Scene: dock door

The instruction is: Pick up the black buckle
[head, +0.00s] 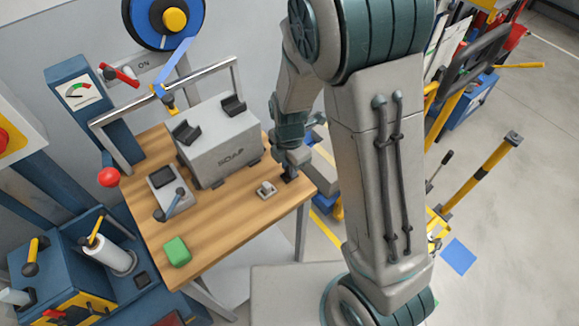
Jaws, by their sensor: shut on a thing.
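My gripper (290,170) is at the right side of the wooden table, pointing down, close to the tabletop. It is shut on a small dark piece, which looks like the black buckle (288,180). The piece is small here and partly covered by the fingers, so its shape is unclear. I cannot tell whether it still touches the table.
A small grey metal piece (266,189) lies just left of my gripper. A grey box marked SOAP (222,148) stands behind it on the table (225,220). A grey lever device (167,190) and a green block (177,251) are at left. The table's front middle is clear.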

